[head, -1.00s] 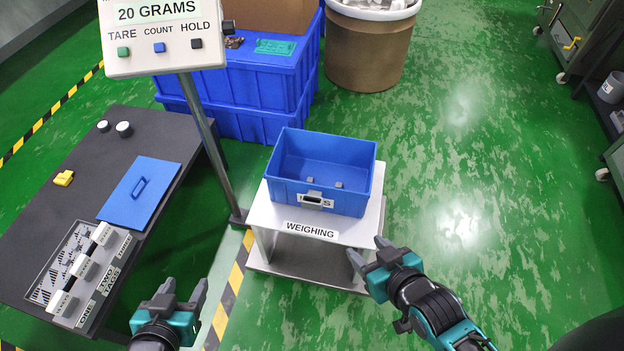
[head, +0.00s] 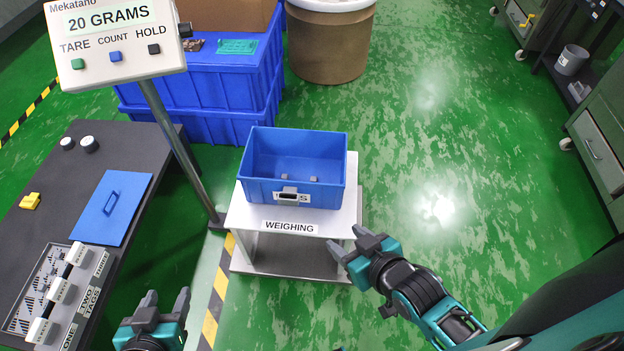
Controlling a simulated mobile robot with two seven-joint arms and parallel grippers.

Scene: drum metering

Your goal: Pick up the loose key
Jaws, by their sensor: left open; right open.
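I cannot pick out a clear key. A small yellow piece (head: 30,201) lies on the dark table at the left, and another small yellow item (head: 530,22) shows on the cabinet at the top right; both are too small to identify. Two small grey pieces lie inside the blue bin (head: 264,196), which sits on the white stand marked WEIGHING (head: 337,222). My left gripper (head: 167,303) is open and empty at the bottom, right of the dark table. My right gripper (head: 345,240) is open and empty by the stand's front right corner in the picture.
A display (head: 115,40) reading 20 GRAMS stands on a pole. Blue crates and a brown drum (head: 328,48) stand behind. Green floor at right is clear up to the cabinets.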

